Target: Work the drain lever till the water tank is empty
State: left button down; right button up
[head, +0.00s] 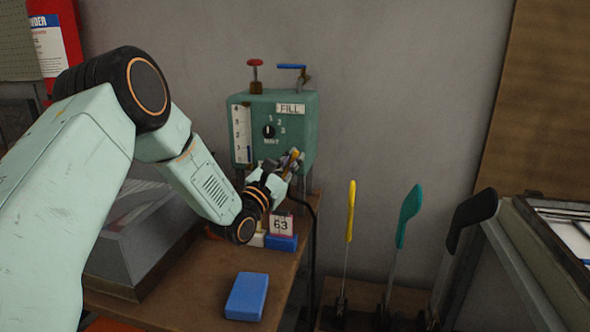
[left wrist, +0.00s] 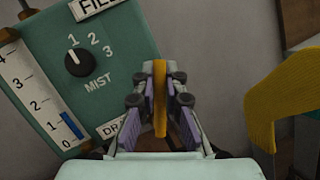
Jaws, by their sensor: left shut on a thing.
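The green water tank box (head: 304,133) stands at the back of the bench, with a FILL label, a MIST dial (head: 268,131) and a level gauge (head: 241,135). In the left wrist view the blue gauge bar (left wrist: 72,126) reaches about 1. My left gripper (head: 291,160) is at the lower right front of the box. In the left wrist view the gripper (left wrist: 160,105) is shut on a yellow drain lever (left wrist: 160,85), which stands between its fingers beside the partly hidden DRAIN label (left wrist: 112,129). My right gripper is out of view.
A red valve knob (head: 255,63) and a blue lever (head: 291,67) top the box. A card marked 63 (head: 281,225) and a blue block (head: 246,296) sit on the bench. Yellow (head: 351,208), teal (head: 409,214) and black (head: 472,215) handles stand at the right.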

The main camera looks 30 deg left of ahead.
pick_arm(q)
jog(key=shift+a+r+n, duration=0.2)
jog(key=shift+r+n, duration=0.2)
jog(key=shift+r, duration=0.05)
jog(key=c, duration=1.4)
grip_release()
jog(key=shift+d+f, duration=0.1)
jog(key=shift+f, duration=0.15)
jog(key=v, duration=1.2)
jog(key=shift+d+f, duration=0.1)
